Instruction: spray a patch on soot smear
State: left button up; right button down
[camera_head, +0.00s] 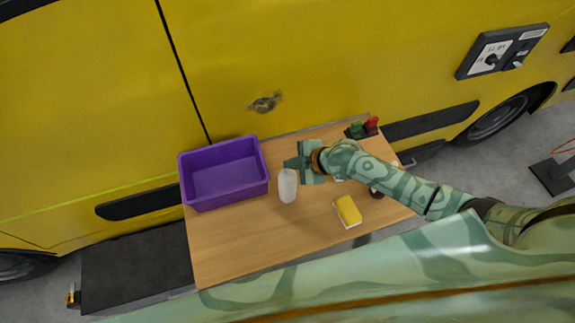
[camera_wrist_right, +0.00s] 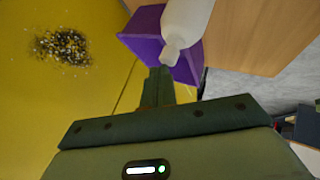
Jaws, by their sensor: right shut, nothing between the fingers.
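The soot smear (camera_head: 265,102) is a dark speckled patch on the yellow vehicle side, above the table's back edge. It also shows at the upper left of the right wrist view (camera_wrist_right: 62,46). A white bottle (camera_head: 287,188) stands on the wooden table, right of the purple bin; its narrow neck shows in the right wrist view (camera_wrist_right: 185,22). My right gripper (camera_head: 291,163) is shut and empty, its fingertips close to the bottle's top in the picture. I cannot tell whether they touch it. In the right wrist view the fingers (camera_wrist_right: 158,84) are together. My left gripper is not in view.
The purple bin (camera_head: 224,174) sits at the table's left. A yellow sponge (camera_head: 348,210) lies on a white base at the front right. Red and green items stand in a dark holder (camera_head: 357,133) at the back right. The table (camera_head: 235,240) is bare at front left.

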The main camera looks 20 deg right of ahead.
notch_tip(320, 180, up, 6)
jog(key=p, duration=0.5)
jog(key=shift+p, duration=0.3)
dwell(2.1)
